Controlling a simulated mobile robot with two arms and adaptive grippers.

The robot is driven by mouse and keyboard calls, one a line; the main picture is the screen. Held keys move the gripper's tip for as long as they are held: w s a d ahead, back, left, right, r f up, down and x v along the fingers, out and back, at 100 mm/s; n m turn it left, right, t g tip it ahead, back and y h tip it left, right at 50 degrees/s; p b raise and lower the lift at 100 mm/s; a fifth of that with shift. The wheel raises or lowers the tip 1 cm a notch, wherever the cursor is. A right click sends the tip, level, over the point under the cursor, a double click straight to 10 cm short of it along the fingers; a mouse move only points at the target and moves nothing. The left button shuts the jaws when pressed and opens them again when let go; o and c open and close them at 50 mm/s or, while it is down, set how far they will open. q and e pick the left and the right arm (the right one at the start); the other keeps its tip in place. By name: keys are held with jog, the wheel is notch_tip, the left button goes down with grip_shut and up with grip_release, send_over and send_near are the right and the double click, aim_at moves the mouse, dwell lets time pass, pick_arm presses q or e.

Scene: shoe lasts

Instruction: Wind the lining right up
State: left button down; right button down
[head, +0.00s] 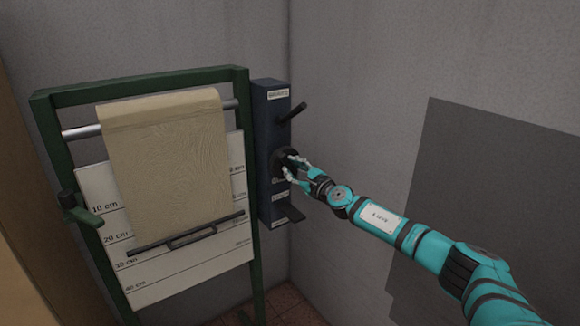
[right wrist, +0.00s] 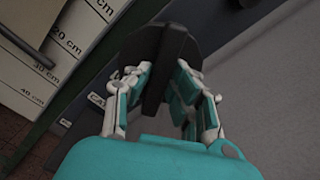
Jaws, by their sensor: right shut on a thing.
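The lining (head: 165,150), a tan cloth, hangs from a metal roller (head: 82,131) in a green frame (head: 150,80). A dark bar with a handle (head: 190,238) is at its lower edge, near the 30 cm mark at its left end. A dark blue box (head: 262,140) stands at the frame's right side, with a black knob (head: 283,158) on it. My right gripper (head: 292,167) is shut on the knob. In the right wrist view the knob's raised bar (right wrist: 154,85) is between the fingers. My left gripper is not in view.
A white scale board (head: 165,285) with centimetre marks is behind the cloth. A green lever (head: 82,214) is on the frame's left post. Grey walls stand close behind.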

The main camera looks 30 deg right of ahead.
jog(key=m, duration=0.3)
jog(key=shift+m, duration=0.4)
jog(key=shift+m+p, duration=0.45)
jog(key=shift+m, duration=1.05)
jog(key=m+p, duration=0.1)
jog(key=m, duration=0.1)
jog(key=shift+a+m, duration=0.1)
jog(key=shift+m, duration=0.7)
